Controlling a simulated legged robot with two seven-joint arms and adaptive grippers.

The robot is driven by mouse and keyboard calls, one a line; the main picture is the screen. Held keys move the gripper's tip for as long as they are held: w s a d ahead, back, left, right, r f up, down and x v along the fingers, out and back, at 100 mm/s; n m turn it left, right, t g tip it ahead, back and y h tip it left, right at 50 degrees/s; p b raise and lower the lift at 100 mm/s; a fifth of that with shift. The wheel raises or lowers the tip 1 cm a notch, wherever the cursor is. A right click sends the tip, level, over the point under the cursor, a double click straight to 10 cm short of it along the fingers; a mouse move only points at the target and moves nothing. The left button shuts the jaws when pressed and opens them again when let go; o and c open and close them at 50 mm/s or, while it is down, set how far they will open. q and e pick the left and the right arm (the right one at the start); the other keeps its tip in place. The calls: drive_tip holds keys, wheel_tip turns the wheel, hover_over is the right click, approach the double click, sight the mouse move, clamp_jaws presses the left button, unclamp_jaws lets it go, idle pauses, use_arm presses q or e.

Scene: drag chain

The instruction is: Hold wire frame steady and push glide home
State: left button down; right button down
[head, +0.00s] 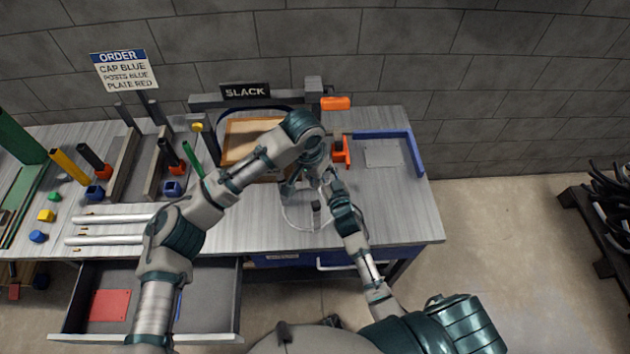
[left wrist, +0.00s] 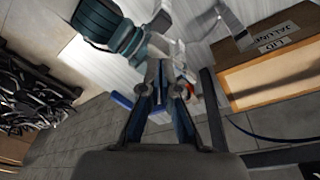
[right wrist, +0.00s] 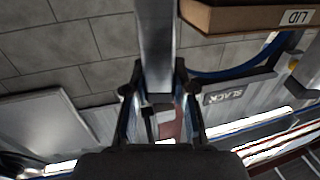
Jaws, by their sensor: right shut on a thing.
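A thin pale wire loop (head: 288,220) shows on the bench below my grippers, beside a small dark grey block (head: 317,208). I cannot tell whether this loop is the wire frame. My left gripper (head: 290,187) hangs low over the bench at its middle; its narrow fingers also show in the left wrist view (left wrist: 165,88), but their grip is unclear. My right gripper is shut on a grey metal bar (right wrist: 156,45) in the right wrist view, with a finger on each side (right wrist: 157,88). In the head view the arms cover much of this area. I cannot pick out the glide.
A wooden LID box (head: 246,140) stands behind my left arm, below the SLACK sign (head: 246,91). An orange bracket (head: 347,152) and a blue angled rail (head: 416,150) lie right. White rods (head: 110,219) lie left. An open drawer (head: 210,300) juts forward.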

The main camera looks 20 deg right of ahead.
sight(317, 204)
drive_tip(key=shift+f, duration=0.35)
use_arm(q)
drive_tip(key=shift+s+a+f+m+h, duration=0.15)
drive_tip(key=shift+f+m, duration=1)
drive_tip(key=shift+f, duration=0.6)
drive_tip(key=shift+s+d+f+m+h, duration=0.1)
drive_tip(key=shift+f+m+h, duration=0.05)
drive_tip(key=shift+f+m, duration=1.3)
use_arm(e)
drive_tip(key=shift+d, duration=0.1)
use_arm(q)
drive_tip(key=shift+a+f+n, duration=0.1)
drive_tip(key=shift+f+n, duration=0.2)
drive_tip(key=shift+f, duration=0.95)
drive_tip(key=shift+r, duration=2.55)
